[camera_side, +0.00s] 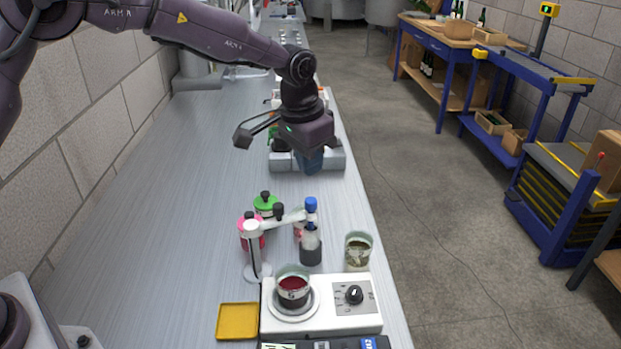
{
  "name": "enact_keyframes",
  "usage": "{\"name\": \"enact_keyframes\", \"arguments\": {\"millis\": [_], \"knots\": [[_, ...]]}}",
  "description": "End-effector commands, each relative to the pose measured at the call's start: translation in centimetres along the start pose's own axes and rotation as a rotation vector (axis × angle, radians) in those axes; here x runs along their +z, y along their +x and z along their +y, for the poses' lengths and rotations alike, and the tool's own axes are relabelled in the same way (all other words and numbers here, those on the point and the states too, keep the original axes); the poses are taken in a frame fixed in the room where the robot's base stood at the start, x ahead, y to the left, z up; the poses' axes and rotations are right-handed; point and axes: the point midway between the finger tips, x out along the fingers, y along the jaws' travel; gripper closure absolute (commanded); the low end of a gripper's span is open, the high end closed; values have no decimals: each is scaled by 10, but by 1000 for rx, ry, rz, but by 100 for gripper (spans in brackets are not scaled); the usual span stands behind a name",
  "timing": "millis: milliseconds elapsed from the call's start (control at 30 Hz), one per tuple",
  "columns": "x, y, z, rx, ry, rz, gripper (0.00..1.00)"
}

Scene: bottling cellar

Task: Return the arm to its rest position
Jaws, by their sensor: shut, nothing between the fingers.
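My arm reaches in from the upper left over the bench (150,200). My gripper (309,163) points down above the far middle of the bench. Its fingers look dark and close together, shut with nothing held. A grey-white device (333,160) stands behind and below it, partly hidden by the gripper. The gripper appears clear of the glassware in the foreground.
A white hotplate (330,322) carries a beaker of red liquid (292,288). Near it are another beaker (357,252), a blue-capped bottle (311,245), a clamp stand (254,250), pink-lidded (250,220) and green-lidded (265,204) jars, and a yellow tray (237,321). The bench's left is clear.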

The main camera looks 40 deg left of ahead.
Motion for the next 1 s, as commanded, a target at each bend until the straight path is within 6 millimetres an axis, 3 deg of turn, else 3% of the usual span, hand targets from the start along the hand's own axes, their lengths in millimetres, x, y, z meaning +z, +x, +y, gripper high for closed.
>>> {"name": "enact_keyframes", "arguments": {"millis": [333, 433, 500, 767, 1000], "knots": [[2, 2, 1, 2, -5, -7, 100], [18, 12, 2, 7, -10, -51, 100], [34, 8, 3, 6, -16, -74, 100], [110, -62, -6, -18, -74, -60, 100], [194, -122, -11, -42, -144, 27, 100]]}}
